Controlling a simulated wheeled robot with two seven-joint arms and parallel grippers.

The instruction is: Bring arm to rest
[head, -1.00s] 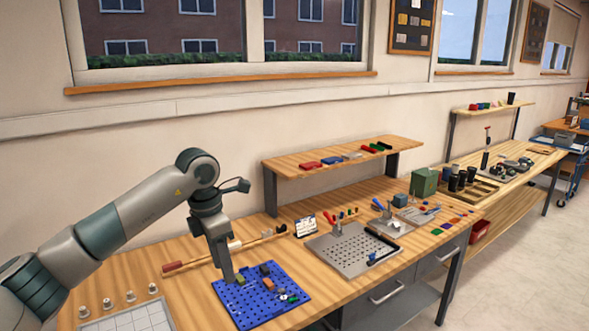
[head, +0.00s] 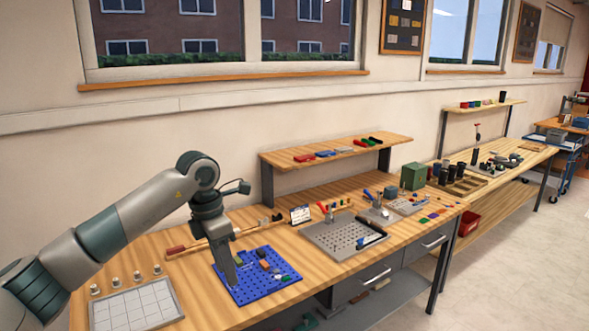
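My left arm comes in from the left and its gripper (head: 231,279) points down over the left part of the blue pegboard (head: 259,291). The fingertips are at or just above the board; I cannot tell if they touch it. The fingers look close together, but whether they are open or shut does not show. My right gripper is not in view.
A white gridded tray (head: 137,306) lies at the front left, with several small metal knobs behind it. A long red-handled rod lies behind the pegboard. A grey perforated plate (head: 341,237) with tools is to the right. A raised wooden shelf (head: 335,152) stands at the back.

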